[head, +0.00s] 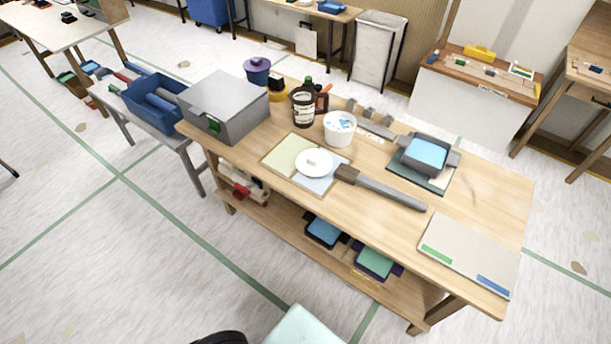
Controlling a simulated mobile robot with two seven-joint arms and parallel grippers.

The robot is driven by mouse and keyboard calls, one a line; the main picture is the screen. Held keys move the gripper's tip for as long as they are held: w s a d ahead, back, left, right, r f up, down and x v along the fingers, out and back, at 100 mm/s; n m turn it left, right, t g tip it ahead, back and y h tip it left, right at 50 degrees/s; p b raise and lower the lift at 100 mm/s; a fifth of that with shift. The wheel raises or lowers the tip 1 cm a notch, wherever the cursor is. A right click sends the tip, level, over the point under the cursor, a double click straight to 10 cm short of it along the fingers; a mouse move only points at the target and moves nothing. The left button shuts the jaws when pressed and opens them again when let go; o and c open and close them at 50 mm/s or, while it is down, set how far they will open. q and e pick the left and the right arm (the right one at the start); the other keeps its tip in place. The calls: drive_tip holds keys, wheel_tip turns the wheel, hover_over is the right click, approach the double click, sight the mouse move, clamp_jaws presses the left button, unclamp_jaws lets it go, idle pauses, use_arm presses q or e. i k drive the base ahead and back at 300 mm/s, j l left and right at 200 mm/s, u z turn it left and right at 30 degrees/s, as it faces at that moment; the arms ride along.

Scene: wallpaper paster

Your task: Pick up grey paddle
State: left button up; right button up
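A long grey paddle-like tool (390,193) with a brown block at its left end lies on the wooden workbench (470,205). It lies right of a round white lid (314,163), and its grey end points toward the bench's front right. A second, smaller grey flat tool (376,130) lies behind, between a white tub (340,128) and a grey tray with blue inside (425,156). I cannot tell for sure which of the two is the paddle. Neither of my grippers shows in the head view.
A large grey box (226,105) and a dark brown bottle (303,105) stand on the bench's left part. A pale board (468,255) lies at its right front. A lower shelf holds several containers. A blue bin (155,100) stands on a side table. Open floor lies in front.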

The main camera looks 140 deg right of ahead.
sight(345, 173)
drive_tip(key=u, duration=3.55)
